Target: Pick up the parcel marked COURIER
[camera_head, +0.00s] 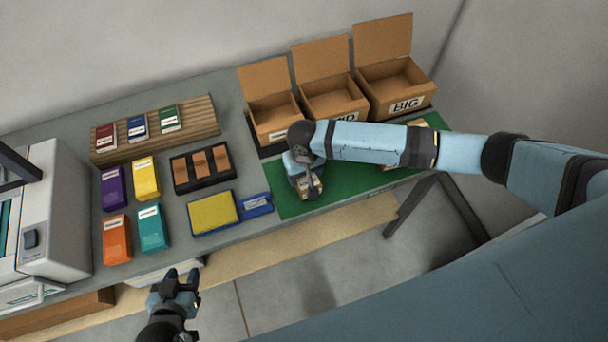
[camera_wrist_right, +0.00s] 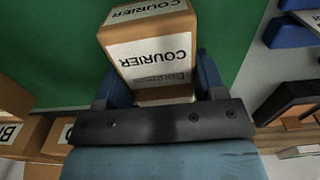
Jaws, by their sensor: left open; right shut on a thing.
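The parcel marked COURIER (camera_wrist_right: 150,58) is a brown box with white labels in the right wrist view, seen close up between my right gripper's fingers (camera_wrist_right: 152,92). In the head view my right gripper (camera_head: 308,188) points down over the left part of the green mat (camera_head: 290,207) and hides most of the parcel. The right gripper is shut on the parcel. I cannot tell whether the parcel touches the mat. My left gripper (camera_head: 181,279) is open and empty, in front of the table's near edge.
Three open cardboard boxes stand behind the mat, one marked BIG (camera_head: 405,104). My right arm partly covers other things on the mat's right. A yellow pad (camera_head: 213,213), a blue stapler-like item (camera_head: 256,204), a black tray (camera_head: 182,178) and several coloured cartons lie left.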

